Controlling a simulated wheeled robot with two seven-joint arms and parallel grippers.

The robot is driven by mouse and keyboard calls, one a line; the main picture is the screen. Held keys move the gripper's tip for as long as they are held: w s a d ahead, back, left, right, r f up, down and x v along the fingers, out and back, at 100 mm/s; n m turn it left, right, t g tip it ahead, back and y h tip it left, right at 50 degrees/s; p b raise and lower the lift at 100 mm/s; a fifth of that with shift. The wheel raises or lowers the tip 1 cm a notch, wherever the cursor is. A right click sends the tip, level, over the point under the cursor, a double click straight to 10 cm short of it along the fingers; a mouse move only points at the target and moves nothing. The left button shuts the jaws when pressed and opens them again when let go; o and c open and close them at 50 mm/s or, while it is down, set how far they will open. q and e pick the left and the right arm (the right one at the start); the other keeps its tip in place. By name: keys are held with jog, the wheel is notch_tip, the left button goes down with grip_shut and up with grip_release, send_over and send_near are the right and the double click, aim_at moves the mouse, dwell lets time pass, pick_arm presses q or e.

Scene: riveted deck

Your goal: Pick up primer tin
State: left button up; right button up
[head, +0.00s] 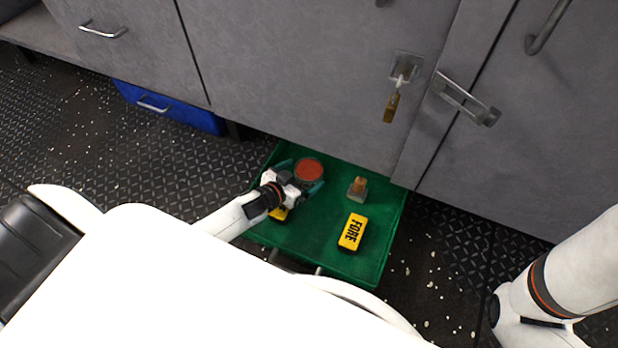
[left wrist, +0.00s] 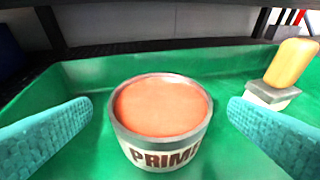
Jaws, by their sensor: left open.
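The primer tin (head: 309,170) is a small round grey tin with a red-orange top, standing upright in the green drawer (head: 318,235). In the left wrist view the tin (left wrist: 160,118) shows part of a dark label reading "PRIM". My left gripper (head: 302,181) is open, with its teal fingers on either side of the tin. In the left wrist view a gap shows between each finger and the tin, and my left gripper (left wrist: 160,130) holds nothing. My right arm (head: 560,275) shows at the lower right, but its gripper is out of view.
A yellow block marked "FORE" (head: 353,231) and a small clear-grey item with an orange-brown top (head: 357,188) lie right of the tin. Another yellow item (head: 279,214) is partly hidden under my left gripper. Grey cabinet doors (head: 290,75) rise behind the drawer. A blue drawer (head: 170,107) is at left.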

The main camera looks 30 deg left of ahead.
pick_arm(q)
jog(key=shift+b+x, duration=0.45)
jog(key=shift+x, duration=0.75)
jog(key=c, duration=1.3)
jog(key=shift+o, duration=0.2)
